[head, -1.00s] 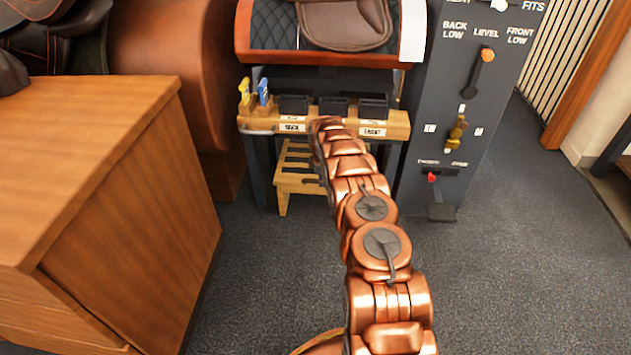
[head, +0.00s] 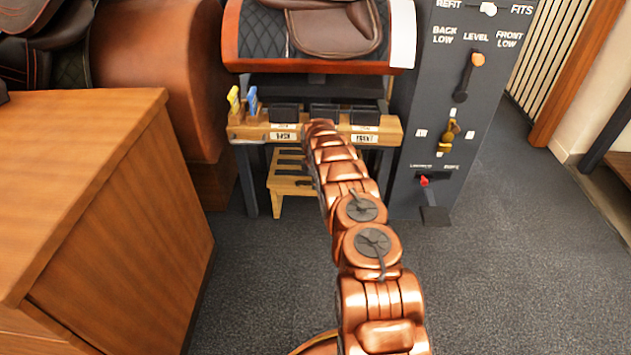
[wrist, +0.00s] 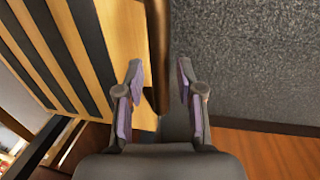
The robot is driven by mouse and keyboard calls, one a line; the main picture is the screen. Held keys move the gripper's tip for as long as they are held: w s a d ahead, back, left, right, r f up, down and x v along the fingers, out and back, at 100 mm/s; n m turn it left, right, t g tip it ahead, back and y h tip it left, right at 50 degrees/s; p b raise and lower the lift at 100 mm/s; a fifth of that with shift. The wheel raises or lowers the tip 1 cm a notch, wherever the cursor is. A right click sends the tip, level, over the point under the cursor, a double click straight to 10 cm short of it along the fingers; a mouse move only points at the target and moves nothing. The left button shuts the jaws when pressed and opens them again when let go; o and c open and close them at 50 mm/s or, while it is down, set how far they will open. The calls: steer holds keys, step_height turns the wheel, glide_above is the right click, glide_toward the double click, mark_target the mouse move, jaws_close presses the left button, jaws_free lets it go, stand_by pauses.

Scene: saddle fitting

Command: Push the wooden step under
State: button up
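The wooden step (head: 290,184), light wood with dark strips on its treads, stands on the floor below the wooden-topped bench (head: 250,131), partly under it. My arm hides its right part. In the wrist view, the step's striped top (wrist: 88,45) fills the left side. My gripper (wrist: 160,88) is open, its two fingers apart beside the step's edge. A narrow brown bar shows between the fingers; I cannot tell whether they touch it. The head view does not show the fingers, which are behind my arm.
A grey panel with levers (head: 455,110) stands right of the bench, a pedal (head: 435,216) at its foot. A wooden cabinet (head: 120,220) fills the left. A saddle on a stand (head: 330,30) is above the bench. The carpet (head: 510,270) at right is clear.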

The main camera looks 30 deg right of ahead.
steer(key=shift+o, duration=0.3)
step_height(320, 180, up, 12)
steer(key=s+a, duration=0.1)
steer(key=s, duration=0.1)
steer(key=shift+a, duration=0.15)
stand_by(0.6)
steer(key=shift+w+f, duration=0.1)
steer(key=shift+f, duration=0.1)
steer(key=w+a+f+m+t+h+b, duration=0.1)
steer(key=w+a+f+t+b, duration=0.2)
steer(key=w+a+f+t, duration=0.65)
steer(key=s+d+f+m+g+h+b, duration=0.1)
steer(key=s+d+g+h, duration=0.1)
steer(key=s+h, duration=0.4)
steer(key=s+d+f+m+g+h+b, duration=0.1)
steer(key=s+d+f+m+h+b, duration=0.15)
steer(key=s+h, duration=0.25)
steer(key=shift+n, duration=0.35)
steer(key=shift+d+r+b+x, duration=0.15)
steer(key=shift+b+x, duration=0.15)
steer(key=shift+x, duration=0.95)
steer(key=shift+r+b+x, duration=0.15)
steer(key=shift+b+x, duration=0.15)
steer(key=shift+x, duration=0.95)
steer(key=shift+d+r+b+x, duration=0.1)
steer(key=shift+r+b+x, duration=0.15)
steer(key=shift+x, duration=1)
steer(key=shift+s, duration=0.15)
